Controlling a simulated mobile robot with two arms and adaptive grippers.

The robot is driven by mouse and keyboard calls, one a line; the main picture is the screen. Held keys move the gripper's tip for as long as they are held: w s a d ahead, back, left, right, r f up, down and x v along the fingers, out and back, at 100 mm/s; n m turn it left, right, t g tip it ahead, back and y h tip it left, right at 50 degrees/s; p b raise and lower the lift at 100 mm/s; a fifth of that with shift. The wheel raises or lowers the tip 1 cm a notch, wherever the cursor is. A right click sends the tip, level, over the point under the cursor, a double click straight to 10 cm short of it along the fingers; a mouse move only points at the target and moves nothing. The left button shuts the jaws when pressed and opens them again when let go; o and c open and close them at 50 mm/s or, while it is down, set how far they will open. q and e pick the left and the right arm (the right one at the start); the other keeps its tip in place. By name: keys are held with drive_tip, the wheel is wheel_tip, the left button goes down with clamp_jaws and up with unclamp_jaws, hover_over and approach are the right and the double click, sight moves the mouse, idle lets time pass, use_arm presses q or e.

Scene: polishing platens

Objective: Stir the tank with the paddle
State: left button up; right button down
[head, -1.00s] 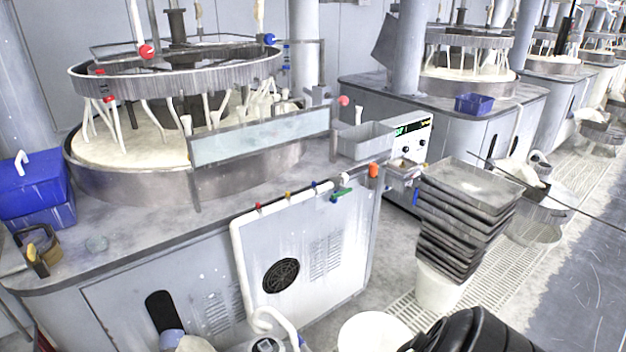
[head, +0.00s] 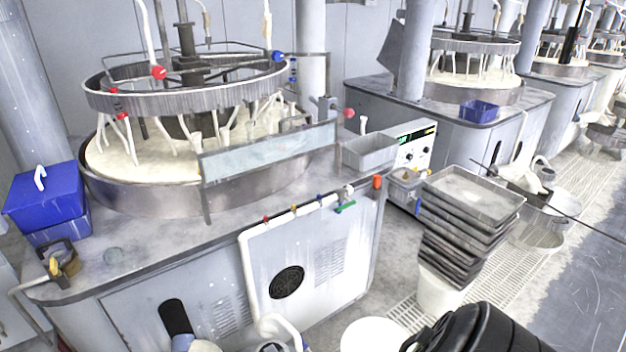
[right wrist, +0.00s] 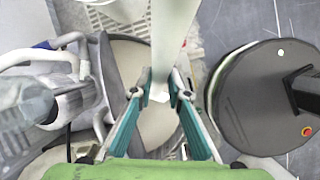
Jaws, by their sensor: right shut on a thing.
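My right gripper (right wrist: 161,88), with teal finger pads, is shut on a long pale shaft, apparently the paddle (right wrist: 172,45). The shaft runs up out of the top of the right wrist view; its far end is cut off. Behind the fingers is a round vessel with cream-coloured contents (right wrist: 128,65), apparently the tank, partly hidden by the gripper. I cannot tell whether the paddle touches the contents. In the head view, a white round vessel (head: 375,337) is cut by the bottom edge; I cannot tell if it is the same one. Neither gripper shows there.
A polishing machine (head: 150,275) fills the left of the head view, with a blue bin (head: 45,195) on its top. Stacked grey trays (head: 470,195) stand right of it. White pipework (right wrist: 60,60) is left of my right gripper. Grated floor (head: 545,250) lies at right.

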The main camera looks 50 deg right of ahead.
wheel_tip(320, 180, up, 6)
drive_tip(key=p, duration=0.4)
drive_tip(key=shift+p, duration=0.4)
drive_tip(key=shift+r, duration=1)
